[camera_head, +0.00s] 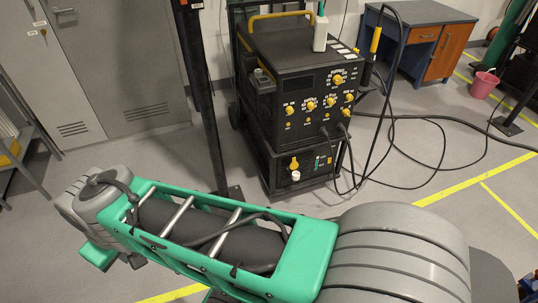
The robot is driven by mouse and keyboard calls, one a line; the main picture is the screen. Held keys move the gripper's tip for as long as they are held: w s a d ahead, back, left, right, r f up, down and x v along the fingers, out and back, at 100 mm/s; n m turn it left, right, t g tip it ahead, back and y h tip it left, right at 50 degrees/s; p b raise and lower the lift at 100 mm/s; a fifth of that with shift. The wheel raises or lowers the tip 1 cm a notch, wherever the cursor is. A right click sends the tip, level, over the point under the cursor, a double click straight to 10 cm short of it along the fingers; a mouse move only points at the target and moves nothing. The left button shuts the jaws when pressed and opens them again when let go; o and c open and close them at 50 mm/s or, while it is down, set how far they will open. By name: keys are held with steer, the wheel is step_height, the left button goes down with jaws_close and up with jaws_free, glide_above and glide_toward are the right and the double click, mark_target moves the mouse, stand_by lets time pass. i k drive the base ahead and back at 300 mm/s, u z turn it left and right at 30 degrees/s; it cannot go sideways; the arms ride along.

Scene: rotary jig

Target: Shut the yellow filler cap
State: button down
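A small yellow cap (294,163) shows on the front of the low black unit (318,166) under the welding machine. It sits just above a round white part (295,176), which looks like an uncovered filler opening. The cap appears to be raised off the white part, but it is too small to tell how they join. My green and grey arm crosses the foreground, well in front of the unit. My gripper is not in view.
The black welding machine (300,85) with yellow knobs stands on a cart. A dark post (203,100) rises to its left. Black cables (440,150) lie on the floor at right. A pink bucket (483,84) and a desk (418,40) stand behind. Grey lockers (125,60) are at left.

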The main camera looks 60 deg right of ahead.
mark_target(294, 165)
steer(key=z, duration=0.45)
steer(key=i, duration=0.85)
steer(key=z, duration=0.75)
steer(key=i, duration=0.6)
